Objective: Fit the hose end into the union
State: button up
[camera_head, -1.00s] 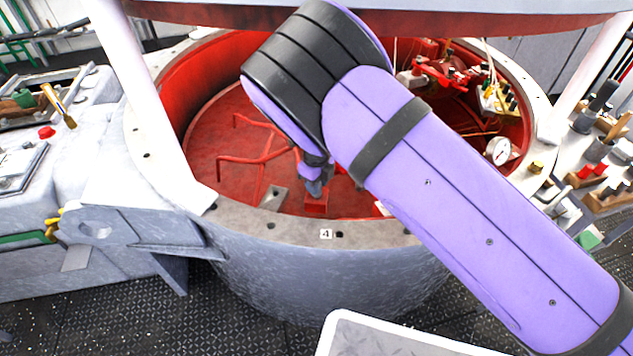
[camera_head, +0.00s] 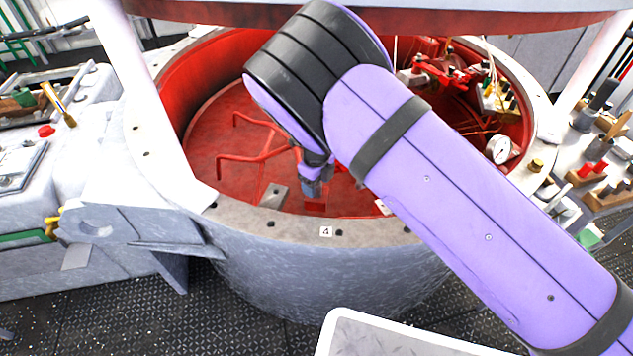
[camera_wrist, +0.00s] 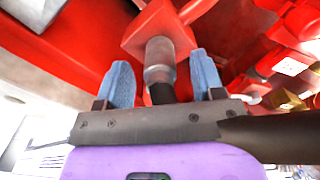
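In the wrist view a grey metal cylinder (camera_wrist: 160,55) sits against a red block (camera_wrist: 150,25). A short black hose piece (camera_wrist: 162,93) meets its near end. I cannot tell which part is the union, nor how deep the hose end sits. My gripper (camera_wrist: 162,75) has its two blue fingers spread on either side of the cylinder and hose, with a visible gap on each side. In the head view my gripper (camera_head: 316,186) points down inside the red-lined drum, over the small red block (camera_head: 315,207). The arm hides much of this spot.
The drum's grey rim (camera_head: 285,227) carries a "4" label. Bent red pipes (camera_head: 262,152) lie left of my gripper. A gauge (camera_head: 498,149) and red valve fittings (camera_head: 445,72) stand at the right. The drum floor at left is mostly clear.

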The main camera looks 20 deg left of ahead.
jog(key=shift+r, duration=3.75)
jog(key=shift+s, duration=0.1)
